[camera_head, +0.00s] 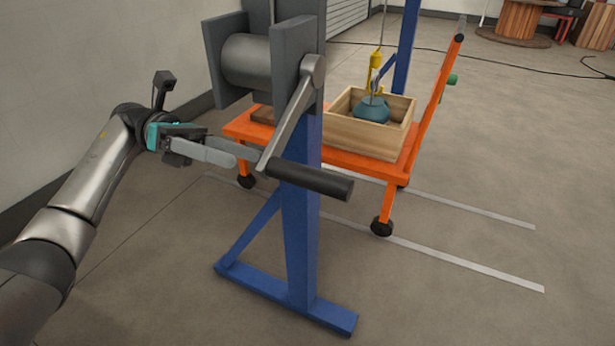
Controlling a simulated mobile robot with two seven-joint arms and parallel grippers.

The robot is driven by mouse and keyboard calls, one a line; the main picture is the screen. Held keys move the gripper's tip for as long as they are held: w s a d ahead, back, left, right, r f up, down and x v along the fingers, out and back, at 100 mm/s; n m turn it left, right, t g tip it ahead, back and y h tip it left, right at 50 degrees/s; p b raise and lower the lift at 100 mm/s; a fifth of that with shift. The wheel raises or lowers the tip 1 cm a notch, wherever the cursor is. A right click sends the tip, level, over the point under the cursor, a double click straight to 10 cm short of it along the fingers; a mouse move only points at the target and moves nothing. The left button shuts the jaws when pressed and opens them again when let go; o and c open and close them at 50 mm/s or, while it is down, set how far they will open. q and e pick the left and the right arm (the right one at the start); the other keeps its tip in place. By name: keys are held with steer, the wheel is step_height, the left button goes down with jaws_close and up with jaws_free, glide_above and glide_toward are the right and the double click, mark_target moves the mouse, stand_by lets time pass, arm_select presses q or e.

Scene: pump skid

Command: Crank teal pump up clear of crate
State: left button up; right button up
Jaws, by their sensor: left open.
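The teal pump (371,109) sits low inside the wooden crate (357,146), with its upper part showing above the near rim. A yellow hook (375,62) on a cable hangs over it and meets its top fitting. The winch drum (246,61) is on a blue post (300,225). Its grey crank arm (290,115) points down, and the dark crank handle (310,180) sticks out to the right. My left gripper (236,158) is open and empty, its fingers just left of the crank's lower end. My right gripper is not in view.
The crate stands on an orange cart (366,166) with black wheels and a tall push bar (436,100). The blue post's feet (285,296) spread over the floor in front. Wooden cable reels (518,20) stand far back right.

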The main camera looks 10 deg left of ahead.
mark_target(308, 178)
arm_select(q)
steer(key=b+x, duration=0.1)
steer(key=x, duration=1)
steer(key=shift+f, duration=0.1)
steer(key=shift+s+d, duration=0.15)
steer(key=shift+d, duration=0.2)
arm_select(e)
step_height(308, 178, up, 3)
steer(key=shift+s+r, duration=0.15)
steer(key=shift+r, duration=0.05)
arm_select(q)
jaws_close()
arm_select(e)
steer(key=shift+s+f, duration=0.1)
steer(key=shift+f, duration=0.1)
